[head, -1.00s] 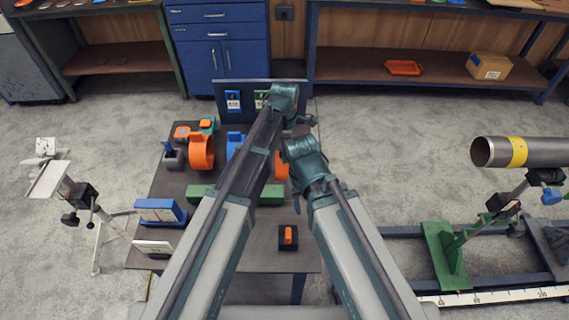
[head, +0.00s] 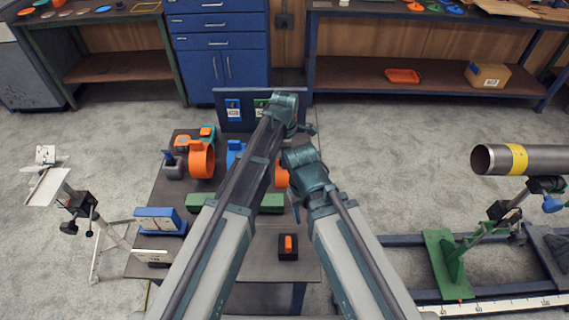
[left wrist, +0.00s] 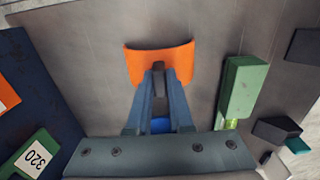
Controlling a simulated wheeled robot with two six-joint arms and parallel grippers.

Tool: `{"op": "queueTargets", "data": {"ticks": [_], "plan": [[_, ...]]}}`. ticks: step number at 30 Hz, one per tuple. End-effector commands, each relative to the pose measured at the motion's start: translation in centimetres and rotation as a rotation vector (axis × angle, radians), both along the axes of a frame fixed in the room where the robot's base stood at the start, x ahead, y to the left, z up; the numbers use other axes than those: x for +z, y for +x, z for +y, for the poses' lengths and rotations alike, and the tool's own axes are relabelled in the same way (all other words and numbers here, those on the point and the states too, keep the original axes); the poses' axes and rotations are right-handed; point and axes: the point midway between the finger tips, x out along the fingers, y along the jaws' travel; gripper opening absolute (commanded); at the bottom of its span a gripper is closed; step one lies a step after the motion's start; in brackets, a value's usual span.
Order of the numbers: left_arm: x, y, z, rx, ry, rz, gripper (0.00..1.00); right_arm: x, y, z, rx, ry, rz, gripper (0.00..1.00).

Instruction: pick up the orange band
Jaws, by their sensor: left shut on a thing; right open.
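In the left wrist view the orange band (left wrist: 160,62) is a curved orange piece at the tips of my left gripper (left wrist: 159,74). The blue fingers are close together on its near edge. Whether the band is clear of the table cannot be told. In the head view only a bit of the orange band (head: 281,176) shows between my two arms. There the left gripper's fingers are hidden beneath its wrist. My right gripper (head: 296,212) is open, mostly hidden under its wrist, near the green block.
A green block (left wrist: 243,88) lies beside the band. A dark blue board (head: 220,97) with tags stands at the table's far edge. An orange ring (head: 201,160), a blue block (head: 158,214) and a black base with an orange part (head: 288,245) are on the table. A pipe (head: 545,159) is at right.

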Motion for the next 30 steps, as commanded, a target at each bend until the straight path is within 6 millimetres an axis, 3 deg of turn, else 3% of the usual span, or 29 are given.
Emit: {"op": "queueTargets", "data": {"ticks": [8, 24, 30], "plan": [[1.3, 0.0, 0.0, 0.0, 0.0, 0.0, 0.0, 1.3, 0.0, 0.0, 0.0, 0.0, 0.0, 0.5], [9.1, 0.0, 0.0, 0.0, 0.0, 0.0, 0.0, 9.1, 0.0, 0.0, 0.0, 0.0, 0.0, 0.5], [10.1, 0.0, 0.0, 0.0, 0.0, 0.0, 0.0, 10.1, 0.0, 0.0, 0.001, 0.0, 0.0, 0.5]]}}
